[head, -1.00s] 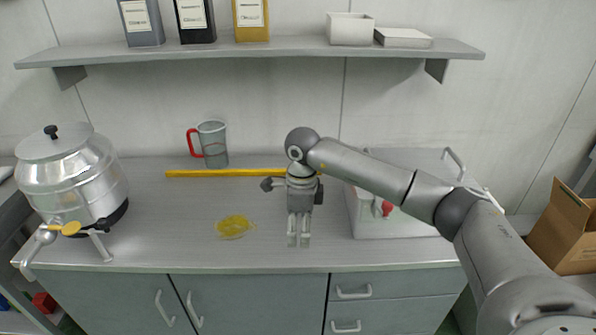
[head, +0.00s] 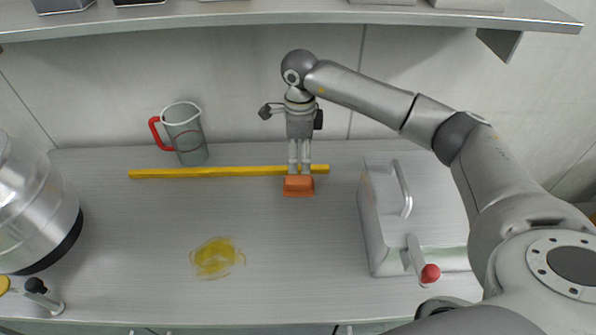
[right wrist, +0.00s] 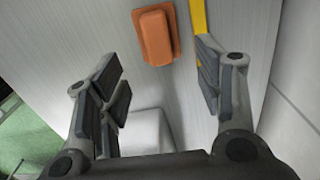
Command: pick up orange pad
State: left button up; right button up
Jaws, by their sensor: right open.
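The orange pad (head: 299,186) lies on the grey counter, just in front of the yellow bar's right end. In the right wrist view the pad (right wrist: 155,37) is ahead of the fingers, towards the top of the picture and apart from them. My right gripper (head: 299,172) points down above and behind the pad in the head view, its fingertips close to it in the picture. In the right wrist view its two fingers (right wrist: 165,88) are wide apart with nothing between them. My left gripper is not in view.
A yellow bar (head: 220,172) lies along the back. A jug with a red handle (head: 186,135) stands behind it. A yellow smear (head: 216,258) marks the counter. A metal box with a red knob (head: 385,225) stands right, a steel vessel (head: 30,205) left. A shelf (head: 250,17) runs above.

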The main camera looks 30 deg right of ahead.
aim_at(297, 179)
notch_tip(297, 179, down, 4)
jog(key=shift+s+a+r+p, duration=0.1)
jog(key=shift+s+p, duration=0.05)
jog(key=shift+p, duration=0.4)
jog(key=shift+f, duration=0.4)
jog(key=shift+f+p, duration=0.35)
jog(key=shift+f, duration=0.2)
jog(key=f, duration=0.1)
jog(key=f+p, duration=0.1)
jog(key=f, duration=0.1)
jog(key=shift+a+f+p, duration=0.25)
jog(key=shift+p, duration=0.15)
jog(key=shift+f, duration=0.4)
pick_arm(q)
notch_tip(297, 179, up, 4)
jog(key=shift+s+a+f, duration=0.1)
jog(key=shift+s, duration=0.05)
pick_arm(e)
jog(key=shift+f, duration=0.25)
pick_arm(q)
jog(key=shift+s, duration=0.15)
pick_arm(e)
jog(key=c, duration=0.7)
